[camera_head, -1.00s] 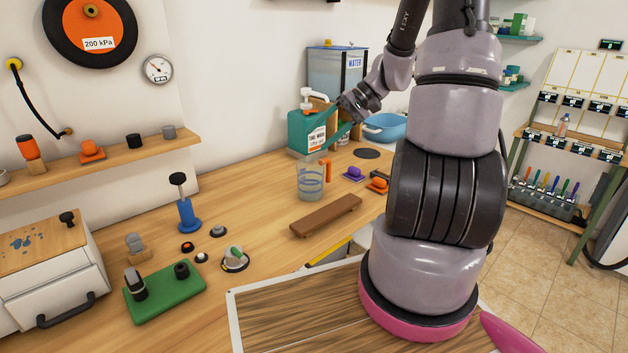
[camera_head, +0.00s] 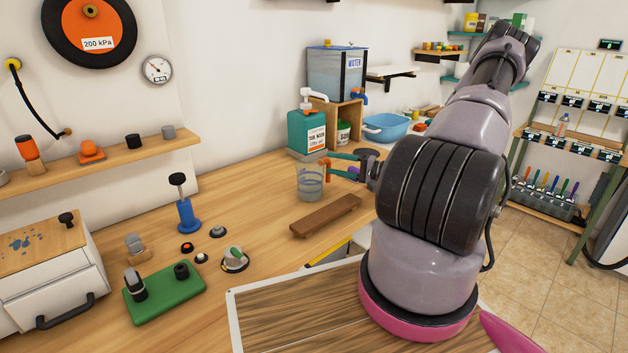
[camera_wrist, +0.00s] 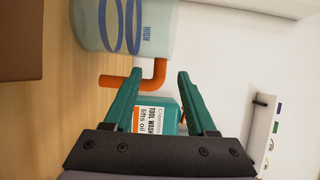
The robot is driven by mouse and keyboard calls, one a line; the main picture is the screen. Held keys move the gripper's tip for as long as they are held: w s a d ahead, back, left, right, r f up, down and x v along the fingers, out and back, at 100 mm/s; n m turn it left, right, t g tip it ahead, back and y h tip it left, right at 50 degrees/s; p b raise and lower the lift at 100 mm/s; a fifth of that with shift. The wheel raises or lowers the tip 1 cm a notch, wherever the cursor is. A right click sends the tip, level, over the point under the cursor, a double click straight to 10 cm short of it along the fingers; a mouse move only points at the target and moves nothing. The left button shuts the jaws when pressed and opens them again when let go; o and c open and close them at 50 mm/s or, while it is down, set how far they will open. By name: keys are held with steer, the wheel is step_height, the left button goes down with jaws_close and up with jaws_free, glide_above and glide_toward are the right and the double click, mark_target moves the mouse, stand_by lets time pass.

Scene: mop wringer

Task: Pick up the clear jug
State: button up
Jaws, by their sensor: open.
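The clear jug (camera_head: 310,184), with blue bands and an orange handle (camera_head: 327,172), stands upright on the wooden bench. In the wrist view the jug (camera_wrist: 122,27) fills the top, with its orange handle (camera_wrist: 157,72) facing me. My gripper (camera_head: 331,164) is open at the jug's right side, its teal fingers pointing at the handle. In the wrist view part of the handle shows between the fingertips (camera_wrist: 160,74). I cannot tell whether either finger touches it. The gripper holds nothing.
A teal tool wash bottle (camera_head: 307,131) with a white pump stands just behind the jug. A brown wooden block (camera_head: 325,216) lies in front of it. A blue basin (camera_head: 385,127) and a water tank (camera_head: 337,72) are further back.

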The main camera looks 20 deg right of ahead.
mark_target(315, 160)
steer(key=x, duration=0.7)
steer(key=shift+a, duration=0.1)
jaws_close()
